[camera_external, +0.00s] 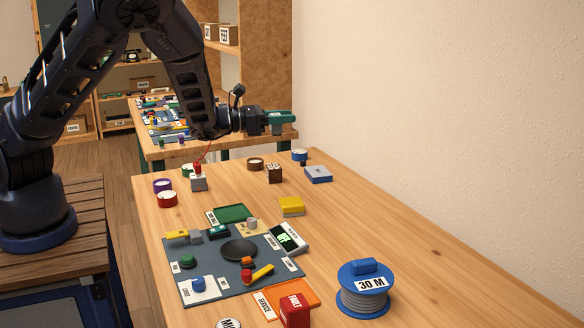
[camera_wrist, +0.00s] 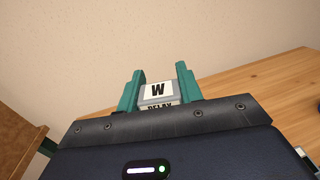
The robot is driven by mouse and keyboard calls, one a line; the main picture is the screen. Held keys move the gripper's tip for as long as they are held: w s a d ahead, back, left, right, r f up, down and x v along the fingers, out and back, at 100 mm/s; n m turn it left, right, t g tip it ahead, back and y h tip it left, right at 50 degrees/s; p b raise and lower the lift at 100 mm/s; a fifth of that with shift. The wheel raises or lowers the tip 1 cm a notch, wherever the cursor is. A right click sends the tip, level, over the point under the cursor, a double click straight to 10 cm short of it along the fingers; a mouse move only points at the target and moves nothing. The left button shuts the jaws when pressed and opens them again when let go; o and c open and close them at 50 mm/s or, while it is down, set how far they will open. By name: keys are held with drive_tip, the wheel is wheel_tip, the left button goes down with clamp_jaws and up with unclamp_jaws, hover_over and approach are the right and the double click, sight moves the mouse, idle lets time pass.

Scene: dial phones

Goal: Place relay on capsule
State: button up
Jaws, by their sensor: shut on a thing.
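My gripper (camera_external: 280,121) is raised at the back of the workbench, pointing right toward the wall. In the wrist view its green fingers (camera_wrist: 158,84) are shut on the relay (camera_wrist: 158,91), a small grey block with a white label reading "W" and "RELAY". In the external view the fingers hide most or all of the relay. No part is clearly labelled as the capsule. A round piece with a label starting "MI" (camera_external: 229,323) is cut off at the front edge of the picture, and may be it. The gripper is far behind and above it.
A grey mat (camera_external: 215,287) holds a black dish (camera_external: 239,249) and several small parts. Round tubs and small boxes stand farther back.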

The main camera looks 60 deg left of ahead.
drive_tip(key=s+d+r, duration=0.2)
drive_tip(key=s+d, duration=0.1)
drive_tip(key=d, duration=1.1)
drive_tip(key=m+g+h, duration=0.1)
drive_tip(key=m+h, duration=0.1)
drive_tip(key=h, duration=0.1)
hover_over(239, 326)
wheel_tip(239, 326, down, 20)
drive_tip(key=shift+f, duration=0.1)
drive_tip(key=shift+f, duration=0.15)
drive_tip(key=o, duration=1)
drive_tip(key=shift+o, duration=0.2)
